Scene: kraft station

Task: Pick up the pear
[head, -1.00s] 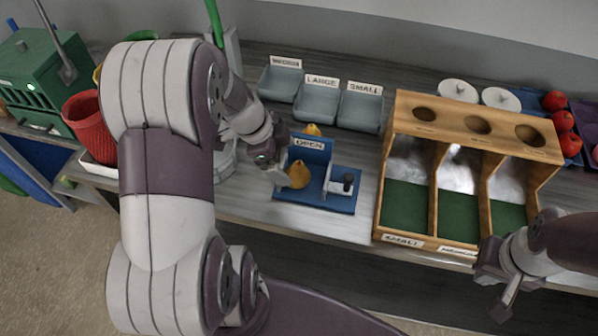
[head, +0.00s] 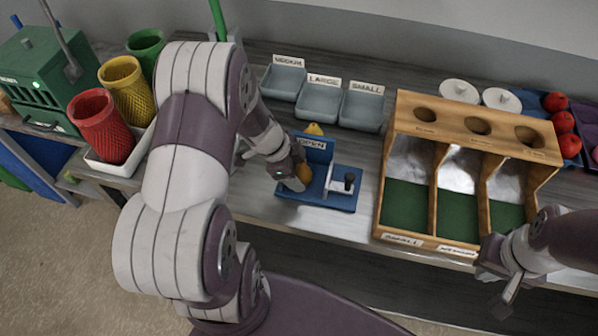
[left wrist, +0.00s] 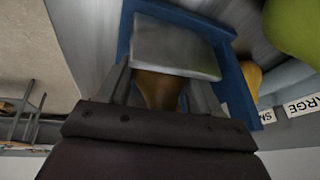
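A yellow-brown pear (head: 304,172) sits on the blue fixture (head: 330,204) marked OPEN, partly hidden by my left gripper (head: 297,180) in the head view. In the left wrist view the pear (left wrist: 158,90) shows between the two fingers of my left gripper (left wrist: 160,88). The fingers flank it with narrow gaps, so the gripper looks open around it. A second yellow pear (head: 314,129) is behind the fixture's upright panel. My right gripper (head: 496,287) is open and empty at the right, in front of the table edge.
Grey bins (head: 320,101) with labels stand behind the fixture. A wooden sorter (head: 405,112) with green-floored bays stands to its right. Red, yellow and green cups (head: 103,125) and a green machine (head: 35,75) are at the left. Red fruit (head: 564,122) lies at the far right.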

